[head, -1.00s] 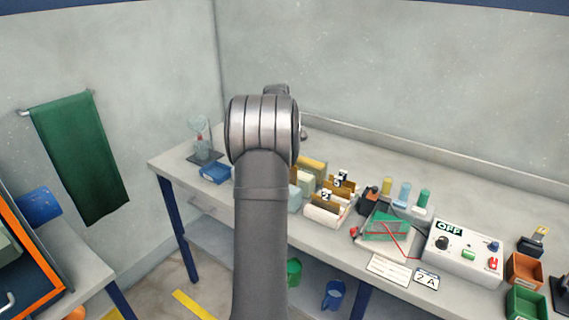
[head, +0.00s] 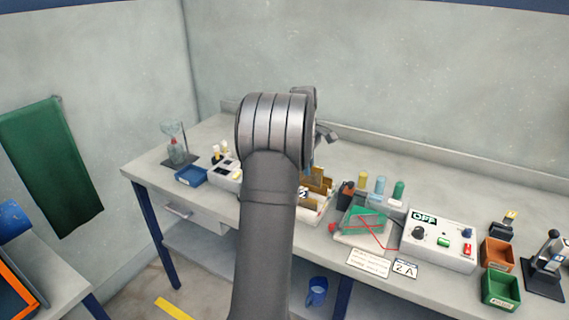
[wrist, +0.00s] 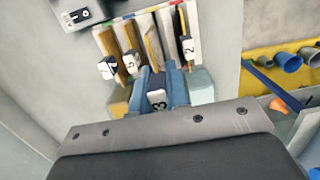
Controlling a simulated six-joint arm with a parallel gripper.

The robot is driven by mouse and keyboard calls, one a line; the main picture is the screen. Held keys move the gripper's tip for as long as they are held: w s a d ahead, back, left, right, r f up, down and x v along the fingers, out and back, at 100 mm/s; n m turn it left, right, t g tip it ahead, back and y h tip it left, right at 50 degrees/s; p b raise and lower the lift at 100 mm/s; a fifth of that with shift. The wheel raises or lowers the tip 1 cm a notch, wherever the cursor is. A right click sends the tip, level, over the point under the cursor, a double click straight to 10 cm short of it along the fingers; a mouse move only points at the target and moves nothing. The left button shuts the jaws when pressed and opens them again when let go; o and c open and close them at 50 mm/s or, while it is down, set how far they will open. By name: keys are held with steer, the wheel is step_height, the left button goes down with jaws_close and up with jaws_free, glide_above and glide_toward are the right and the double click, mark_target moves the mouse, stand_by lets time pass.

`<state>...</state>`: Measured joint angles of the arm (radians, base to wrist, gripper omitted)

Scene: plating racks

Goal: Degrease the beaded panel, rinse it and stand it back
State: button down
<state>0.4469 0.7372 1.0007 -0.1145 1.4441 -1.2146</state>
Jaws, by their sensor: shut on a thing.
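My gripper (wrist: 159,78) is shut between its two blue fingers in the wrist view. A tag marked 3 (wrist: 157,101) shows between them; most of the panel it belongs to is hidden, and I cannot make out beads. Beyond the fingers is a pale rack (wrist: 167,22) with several upright brown panels (wrist: 132,38), one tagged 2 (wrist: 188,46). Whether the held panel is clear of the rack cannot be told. In the head view my arm hides the jaws and part of the panels (head: 319,182).
A power box (head: 437,240) reading OFF stands right of a green-filled tank (head: 362,222) with a red wire. Bottles (head: 380,187) stand behind the tank. Orange (head: 497,253) and green bins (head: 501,290) are at right. A blue tray (head: 190,176) and glassware (head: 177,150) are at left.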

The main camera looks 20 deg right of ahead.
steer(key=shift+s+d, duration=0.2)
steer(key=shift+d, duration=0.2)
steer(key=shift+f, duration=0.15)
steer(key=shift+f, duration=4.05)
steer(key=shift+f, duration=0.1)
steer(key=c, duration=1.3)
jaws_free()
steer(key=r, duration=0.5)
steer(key=w+a+r, duration=0.1)
steer(key=r, duration=1.1)
steer(key=shift+w+a+r, duration=0.15)
steer(key=shift+w+a, duration=0.1)
